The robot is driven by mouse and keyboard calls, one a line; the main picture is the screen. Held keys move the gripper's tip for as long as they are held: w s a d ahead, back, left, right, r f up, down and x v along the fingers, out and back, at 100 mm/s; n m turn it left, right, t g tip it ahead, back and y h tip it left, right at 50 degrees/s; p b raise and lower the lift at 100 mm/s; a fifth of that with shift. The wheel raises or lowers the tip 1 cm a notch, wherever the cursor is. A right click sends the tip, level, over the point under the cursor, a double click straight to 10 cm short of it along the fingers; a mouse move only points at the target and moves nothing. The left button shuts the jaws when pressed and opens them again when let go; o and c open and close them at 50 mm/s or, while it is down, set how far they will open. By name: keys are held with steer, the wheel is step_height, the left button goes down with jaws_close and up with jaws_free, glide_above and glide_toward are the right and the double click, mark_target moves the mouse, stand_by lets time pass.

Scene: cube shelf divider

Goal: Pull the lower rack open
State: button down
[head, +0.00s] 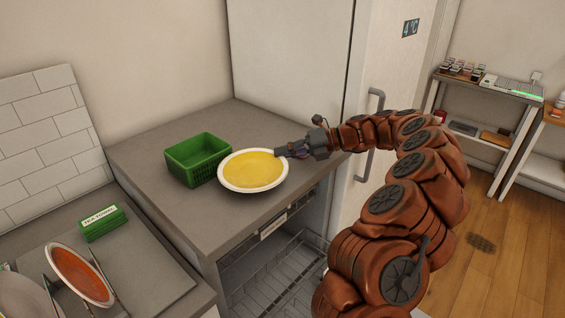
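The lower rack (272,284) is a grey wire rack low inside the open-fronted unit under the grey counter. Its right side is partly hidden behind my arm, and the picture's lower edge cuts it off. I cannot tell how far it stands out. My gripper (282,153) is above the counter, well above the rack, with its fingertips at the right rim of a yellow plate with a white edge (252,170). The fingertips overlap the rim in this view. Whether they are closed on it, and whether the plate rests on the counter, is unclear.
A green basket (197,160) stands left of the plate on the counter (150,150). A label (273,225) is on the unit's upper front. A tall white door with a grey handle (375,100) is behind my arm. An orange plate (80,275) stands in a holder at left.

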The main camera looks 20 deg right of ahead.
steer(key=shift+s+r, duration=0.2)
steer(key=shift+r, duration=0.1)
steer(key=s+a+r+b, duration=0.1)
steer(key=s+a+b, duration=0.2)
steer(key=s, duration=1.2)
steer(key=shift+a+r, duration=0.2)
steer(key=shift+a, duration=0.55)
